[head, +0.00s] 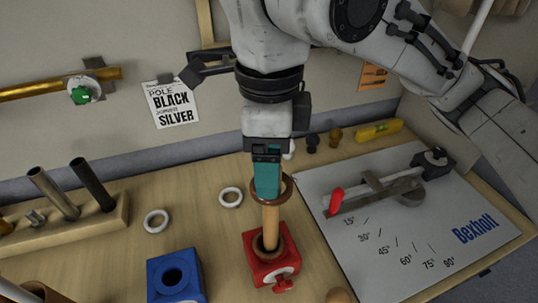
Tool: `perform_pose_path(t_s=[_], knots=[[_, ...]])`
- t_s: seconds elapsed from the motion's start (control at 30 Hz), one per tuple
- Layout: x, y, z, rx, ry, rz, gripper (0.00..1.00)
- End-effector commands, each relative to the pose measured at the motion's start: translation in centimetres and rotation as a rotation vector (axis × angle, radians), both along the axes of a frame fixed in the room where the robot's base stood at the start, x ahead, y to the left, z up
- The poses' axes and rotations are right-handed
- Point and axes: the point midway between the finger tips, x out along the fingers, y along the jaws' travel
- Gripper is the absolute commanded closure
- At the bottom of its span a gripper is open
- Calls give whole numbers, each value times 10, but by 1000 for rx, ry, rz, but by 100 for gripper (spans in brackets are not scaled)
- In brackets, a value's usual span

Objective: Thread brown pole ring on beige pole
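The beige pole (270,226) stands upright in a red block (252,264) with a brown-rimmed hole. The brown pole ring (287,188) is up at the level of my gripper's teal fingertips (268,185), above the block. In the head view the ring appears around the upper end of the pole. My gripper points down over the pole and seems shut on the ring's wall. The teal fingers cover the pole's top and part of the ring, so I cannot tell for sure that the pole passes through it.
A blue block (175,276) with an empty hole stands left of the red one. Two pale rings (157,220) (230,196) lie behind it. A wooden rack (85,222) with dark poles is at left. A grey angle board (365,255) with a red-handled tool fills the right.

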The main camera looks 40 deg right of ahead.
Motion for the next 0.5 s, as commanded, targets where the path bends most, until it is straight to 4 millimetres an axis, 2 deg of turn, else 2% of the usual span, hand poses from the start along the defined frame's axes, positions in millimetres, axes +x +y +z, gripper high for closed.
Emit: perform_pose_path(t_s=[0.03,0.2,0.5], knots=[[0,0,0,0,0,0,23],[0,0,0,0,0,0,7],[0,0,3,-1,-1,0,7]])
